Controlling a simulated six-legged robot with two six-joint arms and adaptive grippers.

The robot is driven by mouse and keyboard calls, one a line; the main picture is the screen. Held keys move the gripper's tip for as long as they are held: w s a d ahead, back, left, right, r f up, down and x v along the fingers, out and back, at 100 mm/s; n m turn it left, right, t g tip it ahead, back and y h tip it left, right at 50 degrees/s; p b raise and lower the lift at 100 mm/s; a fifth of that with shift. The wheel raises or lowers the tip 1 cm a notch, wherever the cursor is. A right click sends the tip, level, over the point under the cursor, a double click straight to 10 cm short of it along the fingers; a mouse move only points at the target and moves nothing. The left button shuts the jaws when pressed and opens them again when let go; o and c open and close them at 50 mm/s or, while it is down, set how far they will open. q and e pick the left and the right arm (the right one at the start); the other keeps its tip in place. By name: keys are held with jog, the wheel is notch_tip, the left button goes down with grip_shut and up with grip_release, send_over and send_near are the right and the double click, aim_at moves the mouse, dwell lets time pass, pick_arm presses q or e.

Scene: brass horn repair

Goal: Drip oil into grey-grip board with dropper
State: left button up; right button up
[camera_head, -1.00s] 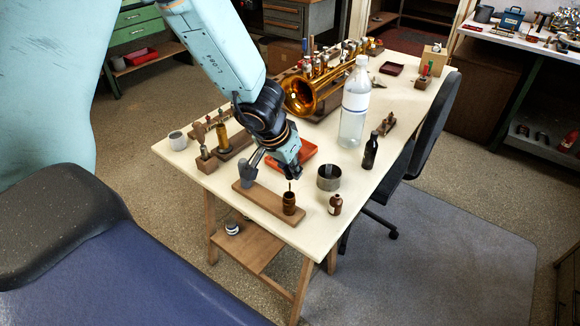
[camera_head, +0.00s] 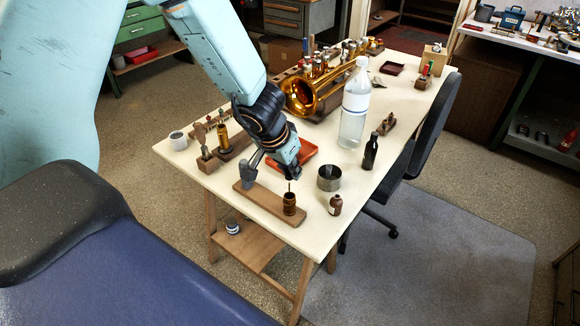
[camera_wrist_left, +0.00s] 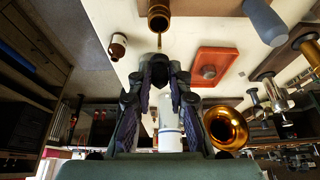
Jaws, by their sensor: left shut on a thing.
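The grey-grip board (camera_head: 262,200) is a wooden strip near the table's front edge, with a grey grip (camera_head: 249,170) at its left end and a brass-brown cylinder (camera_head: 289,205) standing at its right end. The cylinder and its open mouth also show at the top of the left wrist view (camera_wrist_left: 158,18). My left gripper (camera_head: 292,177) is above the cylinder, shut on a thin dropper (camera_head: 290,187). The dropper (camera_wrist_left: 159,42) points down at the cylinder's mouth; I cannot tell whether its tip is inside. My right gripper is not in view.
Right of the board stand a small brown bottle (camera_head: 335,205), a metal cup (camera_head: 328,178), a dark bottle (camera_head: 370,152) and a tall clear bottle (camera_head: 354,110). Behind my gripper are an orange tray (camera_head: 307,151) and a brass horn (camera_head: 302,96). The table's front corner is bare.

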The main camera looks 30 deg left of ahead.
pick_arm(q)
jog(key=shift+f, duration=0.2)
jog(key=shift+f+b, duration=0.4)
jog(key=shift+b, duration=0.15)
jog(key=shift+f+b, duration=0.55)
jog(key=shift+f, duration=0.05)
dwell(2.1)
notch_tip(320, 180, up, 5)
jog(key=p, duration=0.6)
jog(key=shift+r, duration=0.1)
